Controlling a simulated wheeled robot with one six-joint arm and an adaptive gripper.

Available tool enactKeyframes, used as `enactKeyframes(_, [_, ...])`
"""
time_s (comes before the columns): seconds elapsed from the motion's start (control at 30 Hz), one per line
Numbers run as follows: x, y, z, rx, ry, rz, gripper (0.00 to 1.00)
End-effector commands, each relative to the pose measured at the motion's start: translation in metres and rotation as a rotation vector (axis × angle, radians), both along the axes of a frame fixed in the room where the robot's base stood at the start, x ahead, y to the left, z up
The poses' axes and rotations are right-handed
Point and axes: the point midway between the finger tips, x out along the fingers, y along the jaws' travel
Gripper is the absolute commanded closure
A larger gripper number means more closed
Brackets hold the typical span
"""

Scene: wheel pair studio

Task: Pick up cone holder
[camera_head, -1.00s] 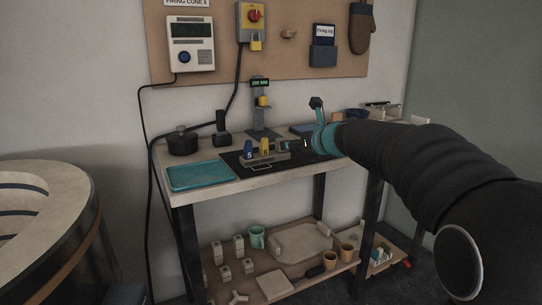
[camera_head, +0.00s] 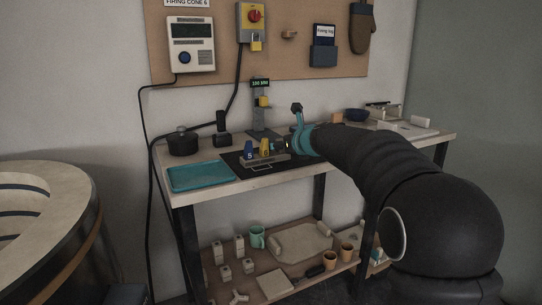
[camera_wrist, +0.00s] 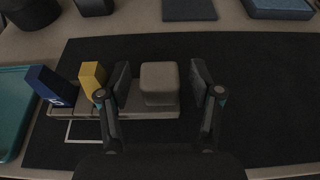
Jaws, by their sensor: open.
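The cone holder (camera_head: 262,160) is a low grey bar on the black mat. It also shows in the wrist view (camera_wrist: 142,114). A blue cone (camera_wrist: 52,86) marked 5 and a yellow cone (camera_wrist: 92,77) stand in its left part. A pale grey block (camera_wrist: 158,83) rises from its right end. My gripper (camera_wrist: 160,80) is open, with one finger on each side of this block. Small gaps show between the fingers and the block. In the head view my gripper (camera_head: 283,144) is at the holder's right end, which it partly hides.
The black mat (camera_wrist: 260,110) is bare right of the holder. A teal tray (camera_head: 200,176) lies left of it. A black pot (camera_head: 182,144) and a post with a display (camera_head: 260,84) stand behind. The worktable's front edge (camera_head: 245,189) is close.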

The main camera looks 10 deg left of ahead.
Motion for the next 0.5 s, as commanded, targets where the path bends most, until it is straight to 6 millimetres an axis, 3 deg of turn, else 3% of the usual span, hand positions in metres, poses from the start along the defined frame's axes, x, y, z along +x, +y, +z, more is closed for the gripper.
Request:
enactKeyframes(0.07, [-0.0002,-0.0001,0.0001,0.000,0.000,0.000,0.40])
enactKeyframes(0.3, [-0.0003,-0.0003,0.0001,0.000,0.000,0.000,1.00])
enactKeyframes(0.5, [-0.0003,-0.0005,0.0015,0.001,-0.002,0.000,1.00])
